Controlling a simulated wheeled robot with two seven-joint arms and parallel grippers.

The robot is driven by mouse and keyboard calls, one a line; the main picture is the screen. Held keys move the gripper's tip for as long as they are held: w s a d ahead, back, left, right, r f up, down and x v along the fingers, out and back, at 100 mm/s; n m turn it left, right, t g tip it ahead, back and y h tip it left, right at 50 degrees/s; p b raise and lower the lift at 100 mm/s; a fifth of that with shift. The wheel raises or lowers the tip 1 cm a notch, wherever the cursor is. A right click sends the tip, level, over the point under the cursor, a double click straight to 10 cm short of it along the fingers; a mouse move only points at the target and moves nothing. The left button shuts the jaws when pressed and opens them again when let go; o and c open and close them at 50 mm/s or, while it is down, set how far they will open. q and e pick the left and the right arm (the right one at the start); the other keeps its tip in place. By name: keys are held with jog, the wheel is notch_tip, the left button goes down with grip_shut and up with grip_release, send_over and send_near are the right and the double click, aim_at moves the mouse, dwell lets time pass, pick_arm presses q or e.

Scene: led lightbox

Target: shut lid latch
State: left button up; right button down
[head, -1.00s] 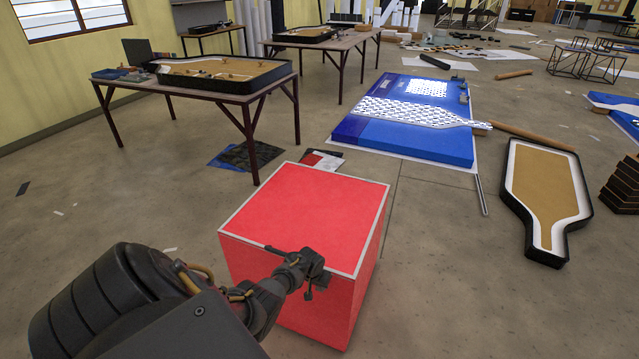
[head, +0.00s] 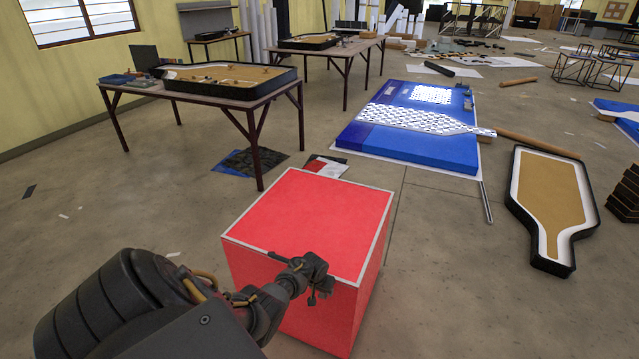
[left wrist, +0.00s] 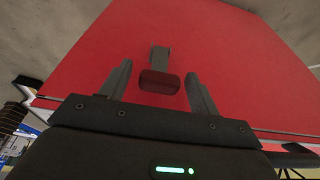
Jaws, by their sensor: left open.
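A red box (head: 310,215) with white edges stands on the floor in front of me, its lid lying closed on top as far as the head view shows. My left gripper (head: 318,275) is at the box's near top edge and hides part of it. In the left wrist view the open left gripper (left wrist: 158,70) faces a red face of the box (left wrist: 225,50). A small grey bar with a dark red block at its end, which looks like the latch (left wrist: 160,82), shows between the two fingers. I cannot tell whether the fingers touch it. My right gripper is not in view.
A table with a black-rimmed tray (head: 225,78) stands at the left behind the box. A blue lightbox panel (head: 410,135) lies behind it to the right. A bottle-shaped tray (head: 548,200) lies on the floor at the right.

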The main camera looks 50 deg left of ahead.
pick_arm(q)
jog(key=p+v, duration=0.4)
jog(key=v, duration=0.6)
jog(key=shift+r, duration=0.45)
